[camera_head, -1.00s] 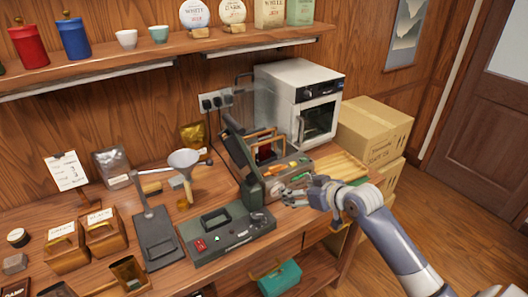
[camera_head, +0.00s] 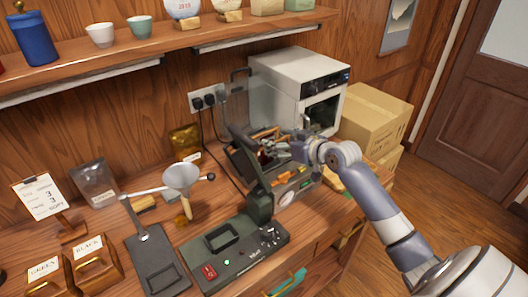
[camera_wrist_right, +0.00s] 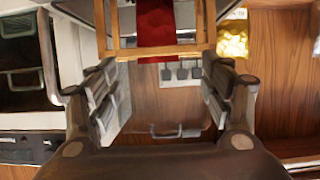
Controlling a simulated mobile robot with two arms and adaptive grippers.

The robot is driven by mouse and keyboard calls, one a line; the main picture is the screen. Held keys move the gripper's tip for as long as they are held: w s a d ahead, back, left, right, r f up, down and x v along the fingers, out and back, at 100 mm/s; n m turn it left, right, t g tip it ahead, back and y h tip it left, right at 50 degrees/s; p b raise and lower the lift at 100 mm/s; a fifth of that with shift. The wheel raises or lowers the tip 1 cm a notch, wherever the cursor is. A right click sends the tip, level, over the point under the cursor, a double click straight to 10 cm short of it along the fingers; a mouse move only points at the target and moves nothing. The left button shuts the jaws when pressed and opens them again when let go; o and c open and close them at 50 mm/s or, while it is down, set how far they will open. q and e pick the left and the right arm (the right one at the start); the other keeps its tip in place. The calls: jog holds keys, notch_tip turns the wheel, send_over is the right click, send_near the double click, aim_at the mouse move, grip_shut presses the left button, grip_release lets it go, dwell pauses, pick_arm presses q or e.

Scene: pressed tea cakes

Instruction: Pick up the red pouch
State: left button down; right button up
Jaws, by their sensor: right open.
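The red pouch (camera_wrist_right: 156,25) shows at the top of the right wrist view, upright within a light wooden frame (camera_wrist_right: 160,52). Its upper part is cut off by the picture edge. My right gripper (camera_head: 270,151) is open and right at the frame. In the right wrist view, its two fingers (camera_wrist_right: 160,85) are spread with nothing between them; the pouch lies beyond the fingertips. My left gripper is not in view.
A white oven (camera_head: 296,75) stands right behind the gripper, with cardboard boxes (camera_head: 375,115) to its right. The dark case (camera_head: 240,250) with a raised part is in front. A shelf (camera_head: 200,45) runs above.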

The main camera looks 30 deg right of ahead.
aim_at(268, 137)
jog(key=shift+x, duration=1.2)
jog(key=shift+w+f, duration=0.1)
jog(key=shift+w, duration=0.25)
jog(key=shift+r+p+x, duration=0.2)
jog(key=shift+p+x, duration=0.8)
jog(key=shift+x, duration=1.25)
jog(key=shift+w+d+f, duration=0.15)
jog(key=shift+w+f, duration=0.1)
jog(key=shift+w, duration=0.2)
jog(key=shift+s, duration=0.1)
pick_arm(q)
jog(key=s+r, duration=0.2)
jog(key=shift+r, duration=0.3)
pick_arm(e)
jog(key=c, duration=1)
